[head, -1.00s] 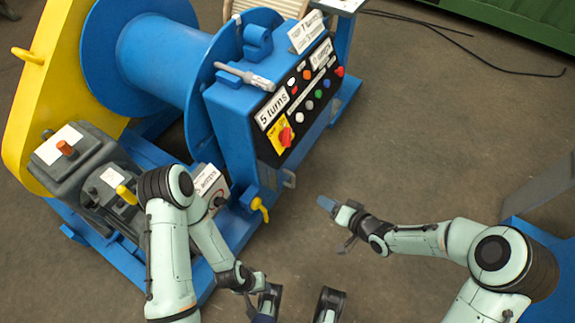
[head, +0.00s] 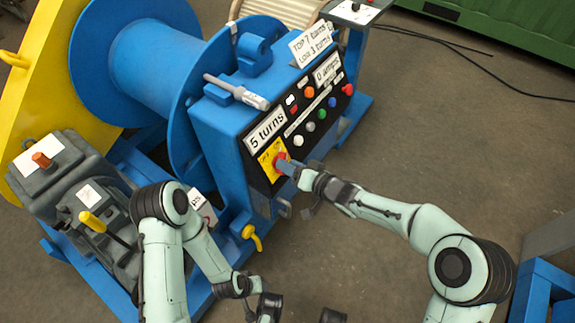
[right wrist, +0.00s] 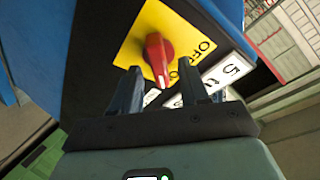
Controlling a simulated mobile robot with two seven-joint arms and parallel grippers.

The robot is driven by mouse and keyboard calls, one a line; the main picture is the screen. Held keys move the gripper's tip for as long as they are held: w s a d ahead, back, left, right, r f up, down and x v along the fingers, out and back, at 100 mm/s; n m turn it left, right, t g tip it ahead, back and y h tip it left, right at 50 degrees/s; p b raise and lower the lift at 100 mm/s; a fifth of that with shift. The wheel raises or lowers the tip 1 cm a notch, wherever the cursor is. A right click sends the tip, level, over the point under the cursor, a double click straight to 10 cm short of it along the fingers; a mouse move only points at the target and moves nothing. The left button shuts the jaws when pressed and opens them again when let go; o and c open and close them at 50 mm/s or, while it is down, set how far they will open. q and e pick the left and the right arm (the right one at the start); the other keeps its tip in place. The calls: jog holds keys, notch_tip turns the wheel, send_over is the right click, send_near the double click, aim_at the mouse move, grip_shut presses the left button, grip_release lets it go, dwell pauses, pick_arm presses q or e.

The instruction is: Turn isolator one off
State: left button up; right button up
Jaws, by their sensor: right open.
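The isolator is a red rotary knob (right wrist: 158,58) on a yellow plate (right wrist: 138,28), with the word OFF on the plate. In the head view the knob (head: 281,160) sits at the lower left end of the black control panel. My right gripper (head: 290,169) is at the knob. In the right wrist view its two open fingers (right wrist: 158,92) stand either side of the knob's lower end, with gaps visible and no grip on it. I cannot tell which mark the knob points to. My left gripper (head: 267,308) is low at the bottom edge, its fingers unclear.
The blue cabinet (head: 222,140) carries the panel with several coloured buttons and a "5 turns" label (head: 265,130). A yellow-handled valve (head: 252,236) sits below. A blue drum (head: 140,65) and grey gearbox (head: 65,175) stand left.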

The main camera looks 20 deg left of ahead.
pick_arm(q)
jog(key=shift+w+a+f, duration=0.15)
jog(key=shift+w+f, duration=0.05)
jog(key=shift+w, duration=0.1)
pick_arm(e)
jog(key=shift+x, duration=0.8)
grip_shut()
